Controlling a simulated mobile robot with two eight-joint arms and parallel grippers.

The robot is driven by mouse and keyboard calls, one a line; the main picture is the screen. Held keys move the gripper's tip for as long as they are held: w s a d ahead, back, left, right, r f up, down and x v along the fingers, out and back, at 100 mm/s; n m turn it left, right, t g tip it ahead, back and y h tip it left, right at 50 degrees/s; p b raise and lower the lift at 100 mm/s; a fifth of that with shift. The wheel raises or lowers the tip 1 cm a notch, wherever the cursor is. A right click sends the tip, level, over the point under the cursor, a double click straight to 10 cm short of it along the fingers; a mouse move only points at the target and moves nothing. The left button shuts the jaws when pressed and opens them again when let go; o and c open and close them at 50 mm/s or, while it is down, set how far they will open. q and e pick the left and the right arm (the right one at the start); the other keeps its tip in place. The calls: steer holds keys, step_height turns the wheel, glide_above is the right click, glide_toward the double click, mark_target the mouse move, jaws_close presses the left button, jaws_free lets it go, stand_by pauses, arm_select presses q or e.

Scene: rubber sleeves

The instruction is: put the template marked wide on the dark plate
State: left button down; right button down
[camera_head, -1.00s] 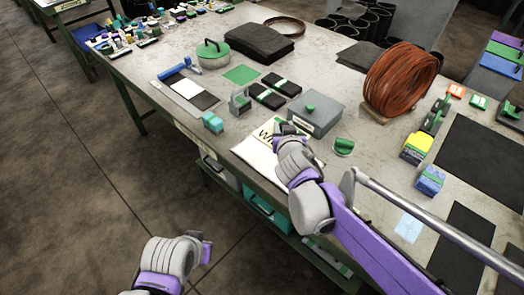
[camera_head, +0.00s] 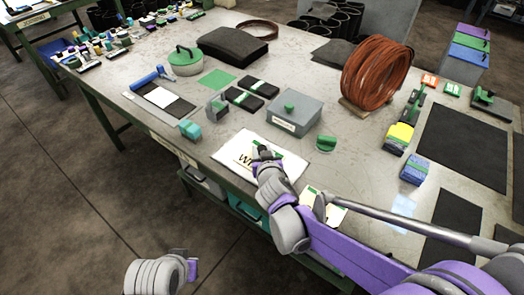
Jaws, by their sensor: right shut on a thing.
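The template marked wide (camera_head: 241,161) is a pale yellow piece, with large dark letters starting "WI"; the rest is hidden by my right gripper. It shows over a white sheet (camera_head: 292,161) near the front edge of the grey worktable. My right gripper (camera_head: 265,153) is shut on the template, by a green part at its top; I cannot tell how high it is. Dark flat pieces lie at the right (camera_head: 466,146), at the front right (camera_head: 454,222) and beside a white piece at the left (camera_head: 181,108); which is the dark plate is unclear. My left gripper (camera_head: 192,271) is low, off the table; its fingers are unclear.
A copper coil (camera_head: 376,78), yellow block (camera_head: 399,137) and blue block (camera_head: 414,170) stand to the right. A teal block (camera_head: 190,130) is left. A pale card (camera_head: 333,208) lies near my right arm.

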steer(key=shift+f, duration=0.1)
steer(key=c, duration=0.5)
jaws_free()
steer(key=shift+s+r, duration=0.25)
steer(key=shift+r, duration=0.1)
steer(key=p+v, duration=0.2)
steer(key=v, duration=0.9)
steer(key=shift+s+d+p, duration=0.1)
steer(key=shift+s+p, duration=0.2)
steer(key=shift+p, duration=0.05)
